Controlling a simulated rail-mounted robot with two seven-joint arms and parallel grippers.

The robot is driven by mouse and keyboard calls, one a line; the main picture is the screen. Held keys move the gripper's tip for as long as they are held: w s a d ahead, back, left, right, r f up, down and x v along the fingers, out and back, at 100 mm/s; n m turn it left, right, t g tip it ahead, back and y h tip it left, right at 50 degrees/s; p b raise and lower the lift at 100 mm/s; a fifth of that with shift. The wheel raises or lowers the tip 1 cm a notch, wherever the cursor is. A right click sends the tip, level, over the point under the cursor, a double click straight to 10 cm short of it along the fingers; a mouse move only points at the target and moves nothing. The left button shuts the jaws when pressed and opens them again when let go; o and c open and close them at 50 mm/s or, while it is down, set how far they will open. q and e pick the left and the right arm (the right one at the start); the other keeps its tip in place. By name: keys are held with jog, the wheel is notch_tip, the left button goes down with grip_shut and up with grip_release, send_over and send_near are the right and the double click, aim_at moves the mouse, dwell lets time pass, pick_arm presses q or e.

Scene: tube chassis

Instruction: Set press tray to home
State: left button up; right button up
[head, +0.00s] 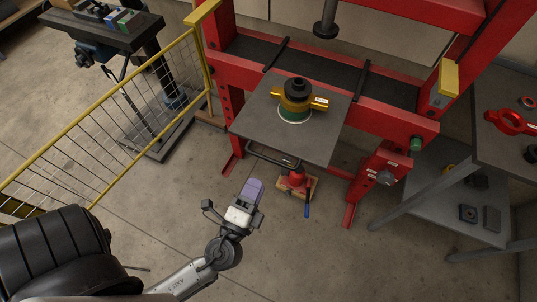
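The press tray (244,123) is a flat grey plate that juts out from the red press frame toward me. A dark bar handle (272,158) runs along its front edge. On the tray stands a yellow part (290,104) with a black top, over a green and white ring. My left gripper (253,185) is below and in front of the handle, apart from it, with its purple-grey tip pointing toward the tray. I cannot tell whether its fingers are open or shut. My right gripper is not in view.
The press ram (326,25) hangs above and behind the tray. A yellow mesh fence (120,110) stands at left. A red jack (293,180) with a blue handle sits under the tray's front.

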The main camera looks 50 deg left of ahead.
aim_at(269, 158)
pick_arm(q)
jog(key=p+x, duration=0.2)
jog(key=x, duration=0.6)
jog(key=shift+w+a+r, duration=0.1)
jog(key=shift+w+a, duration=0.05)
jog(key=shift+w, duration=0.05)
grip_shut()
dwell(0.4)
